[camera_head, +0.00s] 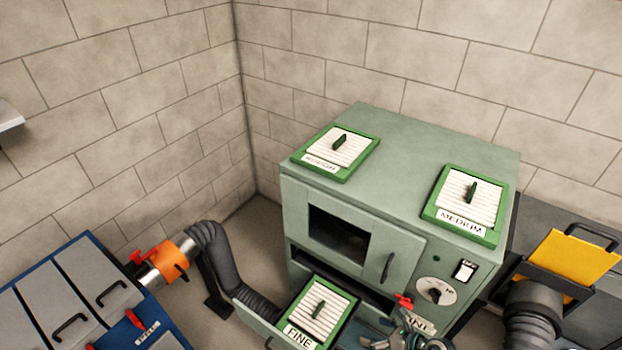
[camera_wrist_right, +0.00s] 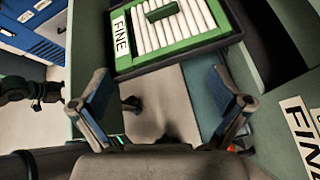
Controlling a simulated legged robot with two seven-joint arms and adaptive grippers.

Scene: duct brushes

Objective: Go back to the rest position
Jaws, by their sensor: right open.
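My right gripper (camera_wrist_right: 165,108) is open and empty in the right wrist view, its two fingers spread wide. It also shows at the bottom of the head view (camera_head: 415,340), partly cut off by the frame edge. The FINE filter (camera_head: 318,312), green-framed with white pleats and a green handle, lies in the pulled-out drawer of the green cabinet (camera_head: 420,150). The FINE filter (camera_wrist_right: 180,28) is just beyond the fingertips in the right wrist view, apart from them. My left gripper is not in view.
A MEDIUM filter (camera_head: 467,205) and another filter (camera_head: 340,152) lie on the cabinet top. A black hose (camera_head: 215,265) with an orange collar (camera_head: 170,259) joins a blue unit (camera_head: 75,300) at left. A yellow panel (camera_head: 572,262) stands at right. Block walls close the back.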

